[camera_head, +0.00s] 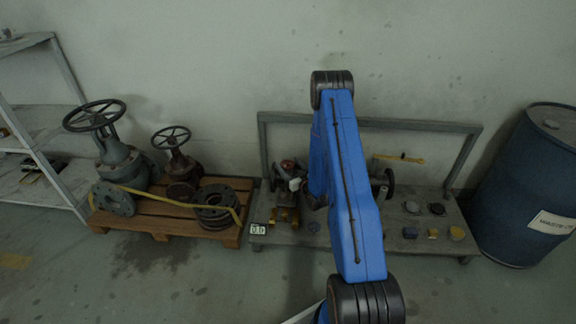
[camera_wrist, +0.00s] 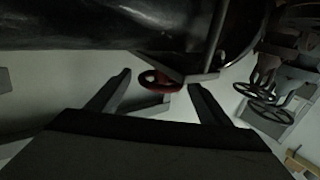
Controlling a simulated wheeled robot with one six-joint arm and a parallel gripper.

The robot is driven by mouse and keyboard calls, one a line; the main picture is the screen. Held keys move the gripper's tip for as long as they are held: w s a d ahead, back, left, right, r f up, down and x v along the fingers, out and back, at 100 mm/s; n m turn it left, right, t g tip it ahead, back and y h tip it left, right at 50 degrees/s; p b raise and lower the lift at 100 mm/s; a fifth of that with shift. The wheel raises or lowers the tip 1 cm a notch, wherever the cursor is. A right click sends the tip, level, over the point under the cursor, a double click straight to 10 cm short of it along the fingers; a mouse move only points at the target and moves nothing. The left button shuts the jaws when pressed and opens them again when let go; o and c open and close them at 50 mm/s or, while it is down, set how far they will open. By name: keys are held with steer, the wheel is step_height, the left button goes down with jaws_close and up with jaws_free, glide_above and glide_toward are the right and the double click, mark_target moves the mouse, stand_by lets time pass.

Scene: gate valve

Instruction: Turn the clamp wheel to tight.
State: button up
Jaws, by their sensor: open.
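A red wheel (camera_wrist: 160,82) shows in the wrist view, just beyond and between my fingertips, partly covered by a dark beam-like part above it. I cannot tell for sure that it is the clamp wheel. In the head view a small red round part (camera_head: 288,164) sits on top of a valve-like piece at the bench's left end. In the head view my blue arm hides the gripper and the bench's middle.
The grey bench (camera_head: 385,248) carries several small parts on its right side and a yellow wrench (camera_head: 400,158) at its back rail. A wooden pallet (camera_head: 150,222) with large valves stands left. A blue barrel (camera_head: 530,185) stands right. A small number display (camera_head: 257,229) is on the bench's front left.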

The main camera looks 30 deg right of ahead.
steer(key=shift+w, duration=0.45)
steer(key=c, duration=1)
steer(key=shift+a, duration=0.1)
steer(key=shift+c, duration=0.2)
